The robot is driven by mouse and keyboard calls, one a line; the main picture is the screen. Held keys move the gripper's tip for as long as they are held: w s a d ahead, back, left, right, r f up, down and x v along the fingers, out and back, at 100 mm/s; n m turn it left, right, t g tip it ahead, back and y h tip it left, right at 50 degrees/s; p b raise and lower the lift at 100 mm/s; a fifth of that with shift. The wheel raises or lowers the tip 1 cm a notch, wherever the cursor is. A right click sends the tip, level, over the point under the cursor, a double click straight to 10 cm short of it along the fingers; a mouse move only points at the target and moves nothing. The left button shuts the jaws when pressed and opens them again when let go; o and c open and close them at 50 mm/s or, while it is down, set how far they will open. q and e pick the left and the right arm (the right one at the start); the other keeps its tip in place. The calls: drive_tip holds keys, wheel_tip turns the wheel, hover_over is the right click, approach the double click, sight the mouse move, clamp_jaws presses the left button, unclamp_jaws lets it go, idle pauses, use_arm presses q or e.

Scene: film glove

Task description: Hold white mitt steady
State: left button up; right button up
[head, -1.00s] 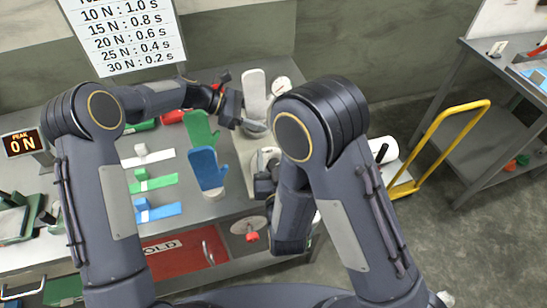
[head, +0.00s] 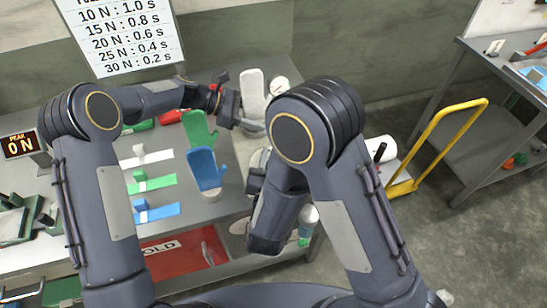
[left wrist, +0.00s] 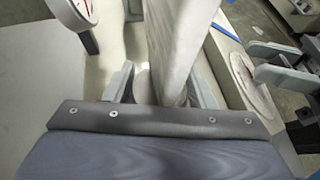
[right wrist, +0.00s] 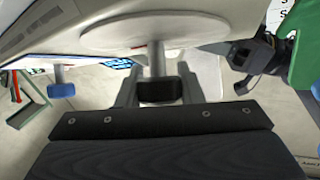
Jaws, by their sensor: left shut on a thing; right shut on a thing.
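The white mitt (head: 253,92) stands upright at the back right of the bench. My left gripper (head: 238,112) is shut on its lower part, which also fills the middle of the left wrist view (left wrist: 178,45). My right gripper (right wrist: 160,88) is shut on a dark grip on a short stem (right wrist: 157,58) that joins a pale round disc (right wrist: 150,32). In the head view, my right forearm hides most of this hold. The green mitt (head: 199,128) and blue mitt (head: 206,168) stand in front of the white one.
White (head: 147,158), green (head: 152,184) and blue (head: 156,213) strips lie on the left of the bench. A display reading 0 N (head: 19,144) is at far left. A yellow-handled cart (head: 440,125) stands to the right.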

use_arm(q)
drive_tip(key=shift+w+a, duration=0.15)
drive_tip(key=shift+a, duration=0.05)
use_arm(e)
drive_tip(key=o, duration=1)
drive_tip(key=shift+c, duration=0.2)
drive_tip(key=s+a, duration=0.1)
drive_tip(key=s, duration=1.1)
drive_tip(key=shift+a+r, duration=0.2)
drive_tip(key=shift+a, duration=0.05)
use_arm(q)
drive_tip(key=o, duration=0.8)
drive_tip(key=shift+f, duration=0.1)
drive_tip(key=shift+o, duration=0.2)
drive_tip(key=shift+d, duration=0.1)
